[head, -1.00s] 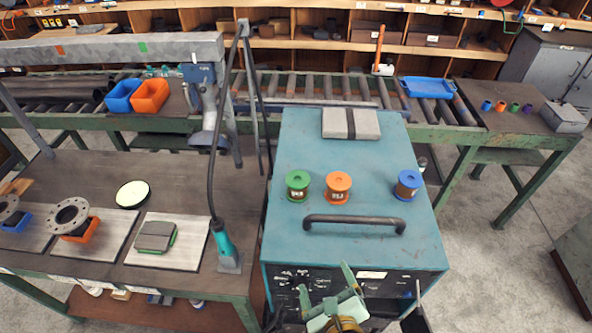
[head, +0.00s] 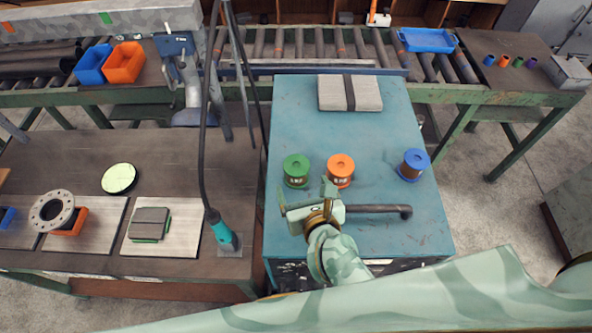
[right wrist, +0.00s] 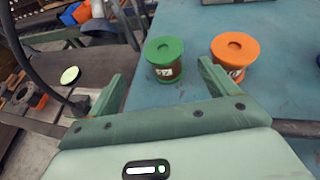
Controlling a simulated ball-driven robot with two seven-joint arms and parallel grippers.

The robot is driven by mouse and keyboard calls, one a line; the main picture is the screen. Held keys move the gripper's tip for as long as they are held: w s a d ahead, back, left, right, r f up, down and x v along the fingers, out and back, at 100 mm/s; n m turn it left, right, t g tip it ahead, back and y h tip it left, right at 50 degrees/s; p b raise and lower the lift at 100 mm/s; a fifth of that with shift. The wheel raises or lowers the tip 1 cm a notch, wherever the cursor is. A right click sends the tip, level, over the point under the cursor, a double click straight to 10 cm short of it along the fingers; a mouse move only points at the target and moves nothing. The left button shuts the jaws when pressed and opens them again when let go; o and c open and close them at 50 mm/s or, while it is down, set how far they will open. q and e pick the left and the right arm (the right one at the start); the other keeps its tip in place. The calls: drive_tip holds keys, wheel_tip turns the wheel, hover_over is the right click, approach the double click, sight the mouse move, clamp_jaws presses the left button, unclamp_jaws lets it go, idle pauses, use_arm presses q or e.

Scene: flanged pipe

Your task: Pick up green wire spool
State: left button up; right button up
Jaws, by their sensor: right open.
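The green wire spool (head: 296,171) stands upright on the blue top of a cabinet, left of an orange spool (head: 340,170). My left gripper is out of view.
A blue spool (head: 411,165) stands farther right on the cabinet top (head: 300,120). A grey block (head: 349,93) lies at the back. A black cable (head: 202,150) hangs left of the cabinet.

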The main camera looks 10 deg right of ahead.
sight(297, 167)
drive_tip(key=x, duration=0.4)
drive_tip(key=shift+f+b, duration=0.1)
drive_tip(key=shift+b, duration=0.3)
drive_tip(key=shift+d+b+x, duration=0.2)
drive_tip(key=shift+b+x, duration=0.25)
drive_tip(key=shift+x, duration=0.6)
drive_tip(key=b+x, duration=0.1)
drive_tip(key=x, duration=0.3)
drive_tip(key=shift+d+b, duration=0.2)
drive_tip(key=shift+b, duration=0.1)
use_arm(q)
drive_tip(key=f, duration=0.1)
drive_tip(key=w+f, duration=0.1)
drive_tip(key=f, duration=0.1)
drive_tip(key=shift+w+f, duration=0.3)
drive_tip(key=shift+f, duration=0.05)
use_arm(e)
drive_tip(key=shift+s, duration=0.1)
drive_tip(key=shift+s, duration=0.1)
drive_tip(key=c, duration=1)
drive_tip(key=shift+c, duration=0.9)
